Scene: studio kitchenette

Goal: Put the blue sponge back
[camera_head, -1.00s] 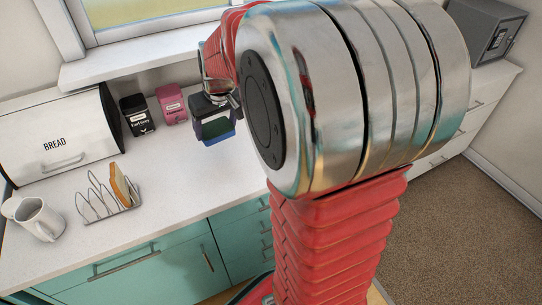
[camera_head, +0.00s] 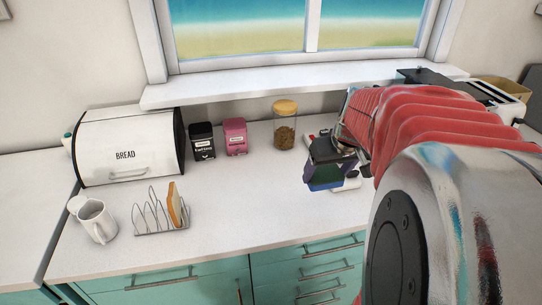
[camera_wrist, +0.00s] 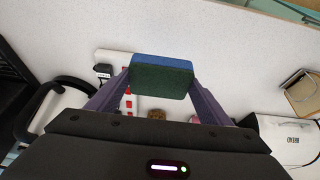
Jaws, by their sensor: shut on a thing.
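My gripper (camera_head: 337,166) is shut on the blue sponge (camera_head: 326,184), which has a dark green face and a blue edge. In the wrist view the sponge (camera_wrist: 160,77) sits between the two purple fingers, and its green side faces the camera. In the head view my gripper holds it above the white counter (camera_head: 235,219), towards the right. My arm hides part of the counter behind and to the right of it.
A jar with a yellow lid (camera_head: 285,128), a pink tin (camera_head: 235,137) and a black tin (camera_head: 202,141) stand at the back. A white-and-red object (camera_wrist: 128,100) lies behind the sponge. The middle counter is clear.

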